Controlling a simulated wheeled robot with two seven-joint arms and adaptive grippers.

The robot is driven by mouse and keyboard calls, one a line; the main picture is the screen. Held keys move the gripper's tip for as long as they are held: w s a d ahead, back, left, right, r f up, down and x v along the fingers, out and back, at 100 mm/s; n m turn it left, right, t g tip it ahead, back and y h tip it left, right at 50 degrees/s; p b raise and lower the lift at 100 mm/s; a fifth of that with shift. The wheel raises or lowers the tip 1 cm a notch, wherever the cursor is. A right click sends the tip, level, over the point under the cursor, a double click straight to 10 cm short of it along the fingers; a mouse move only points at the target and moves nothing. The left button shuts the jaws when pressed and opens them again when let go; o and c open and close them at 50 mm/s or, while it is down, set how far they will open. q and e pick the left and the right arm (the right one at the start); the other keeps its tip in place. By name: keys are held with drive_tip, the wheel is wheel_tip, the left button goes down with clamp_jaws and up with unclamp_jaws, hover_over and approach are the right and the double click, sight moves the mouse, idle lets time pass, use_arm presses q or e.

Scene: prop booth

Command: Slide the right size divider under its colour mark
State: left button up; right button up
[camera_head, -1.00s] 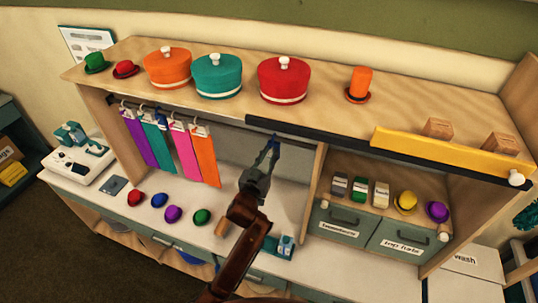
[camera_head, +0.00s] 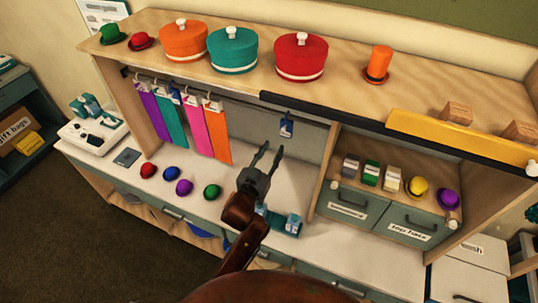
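Purple (camera_head: 152,112), teal (camera_head: 171,118), pink (camera_head: 193,125) and orange (camera_head: 217,136) strips hang from the rail (camera_head: 245,105) under the shelf, at its left part. A small blue divider with a white label (camera_head: 287,124) hangs at the rail's right part, apart from the strips. Another small blue piece (camera_head: 175,96) shows at the rail between teal and pink. My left gripper (camera_head: 271,149) is open and empty, with its fingertips below and just left of the right-hand divider. My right gripper is not in view. I cannot read the divider labels.
Hats stand on the shelf top. A black-edged yellow bar (camera_head: 460,138) runs along its right front.

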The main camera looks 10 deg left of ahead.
use_arm(q)
drive_tip(key=shift+v, duration=1.25)
